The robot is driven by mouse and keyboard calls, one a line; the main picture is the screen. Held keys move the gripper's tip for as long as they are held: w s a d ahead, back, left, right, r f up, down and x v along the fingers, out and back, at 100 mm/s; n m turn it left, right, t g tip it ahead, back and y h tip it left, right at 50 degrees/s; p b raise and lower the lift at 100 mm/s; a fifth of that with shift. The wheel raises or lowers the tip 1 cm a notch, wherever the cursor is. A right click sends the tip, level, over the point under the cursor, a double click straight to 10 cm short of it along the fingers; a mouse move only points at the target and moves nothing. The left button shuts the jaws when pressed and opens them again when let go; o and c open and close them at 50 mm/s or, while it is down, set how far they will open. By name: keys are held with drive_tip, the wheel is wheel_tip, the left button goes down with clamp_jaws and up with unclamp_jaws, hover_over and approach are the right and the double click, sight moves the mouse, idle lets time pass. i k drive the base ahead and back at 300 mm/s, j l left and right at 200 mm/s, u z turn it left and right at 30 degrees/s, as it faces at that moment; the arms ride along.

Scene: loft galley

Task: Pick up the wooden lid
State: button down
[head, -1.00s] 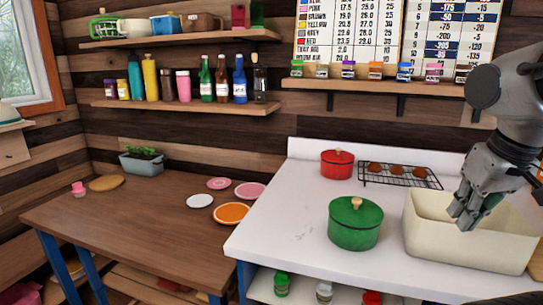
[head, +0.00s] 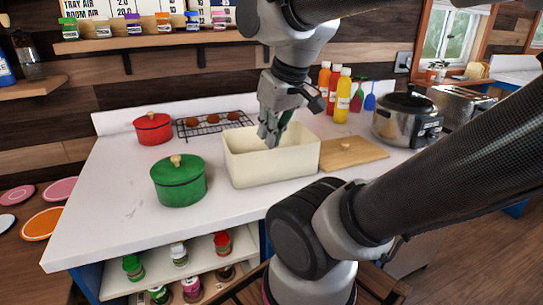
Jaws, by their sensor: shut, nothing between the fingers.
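The wooden lid (head: 368,152) is a flat, light-brown rectangular board with a small round knob. It lies on the white counter, against or just beside the right side of a cream rectangular bin (head: 272,172). My gripper (head: 269,140) points down over the bin, its fingertips at or just below the level of the bin's rim. It is shut and empty, to the left of the lid and apart from it. The bin's floor is hidden by its front wall.
A green pot (head: 179,184) and a red pot (head: 152,129) stand left of the bin. A wire rack (head: 214,124) is behind. Sauce bottles (head: 343,98), a steel cooker (head: 402,122) and a toaster (head: 460,103) stand behind and right of the lid. The counter's front left is clear.

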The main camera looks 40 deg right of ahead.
sight(336, 154)
drive_tip(key=z, duration=1.55)
